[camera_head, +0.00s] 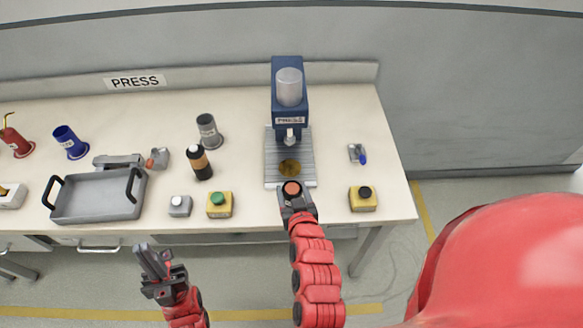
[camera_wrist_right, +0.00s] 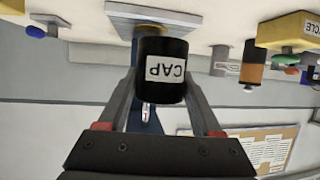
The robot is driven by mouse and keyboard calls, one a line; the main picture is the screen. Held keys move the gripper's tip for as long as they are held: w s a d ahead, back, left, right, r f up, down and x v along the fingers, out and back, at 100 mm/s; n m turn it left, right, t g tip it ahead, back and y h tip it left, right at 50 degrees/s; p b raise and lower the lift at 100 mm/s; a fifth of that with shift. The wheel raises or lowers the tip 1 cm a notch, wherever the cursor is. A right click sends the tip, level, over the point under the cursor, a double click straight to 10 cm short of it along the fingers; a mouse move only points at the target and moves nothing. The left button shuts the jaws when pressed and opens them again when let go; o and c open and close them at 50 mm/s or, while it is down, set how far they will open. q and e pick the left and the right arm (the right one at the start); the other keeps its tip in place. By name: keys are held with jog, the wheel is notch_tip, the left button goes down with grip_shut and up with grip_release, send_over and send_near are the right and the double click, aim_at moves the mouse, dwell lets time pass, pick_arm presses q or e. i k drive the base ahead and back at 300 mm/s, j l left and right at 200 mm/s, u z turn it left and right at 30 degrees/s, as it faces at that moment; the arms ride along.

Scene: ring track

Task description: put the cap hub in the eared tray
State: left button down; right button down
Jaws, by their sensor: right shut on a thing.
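The cap hub (camera_wrist_right: 163,70) is a black cylinder with a white CAP label. My right gripper (camera_wrist_right: 160,95) is shut on it, one finger on each side. In the head view the cap hub (camera_head: 292,188) shows its orange-brown top, and my right gripper (camera_head: 296,203) is at the table's front edge, just in front of the press plate. The eared tray (camera_head: 97,212) is a grey tray with two black handles at the left of the table, and looks empty. My left gripper (camera_head: 152,261) is in front of the table, holding nothing visible; its finger gap is unclear.
The blue press (camera_head: 289,98) stands behind my right gripper, a brown disc (camera_head: 289,167) on its plate. Between tray and press stand a black-orange bottle (camera_head: 199,162), a grey cup (camera_head: 209,131), a green-button box (camera_head: 219,205) and a grey button box (camera_head: 180,206). A yellow box (camera_head: 363,199) is at right.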

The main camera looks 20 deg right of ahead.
aim_at(95, 199)
jog(key=j+z, duration=0.2)
jog(key=j, duration=0.35)
jog(key=j+z, duration=0.2)
jog(key=j, duration=0.4)
jog(key=j+z, duration=0.25)
jog(key=j, duration=0.3)
jog(key=k+j+z, duration=0.2)
jog(key=j, duration=0.35)
jog(key=j+z, duration=0.2)
jog(key=j, duration=0.4)
jog(key=i+j, duration=0.25)
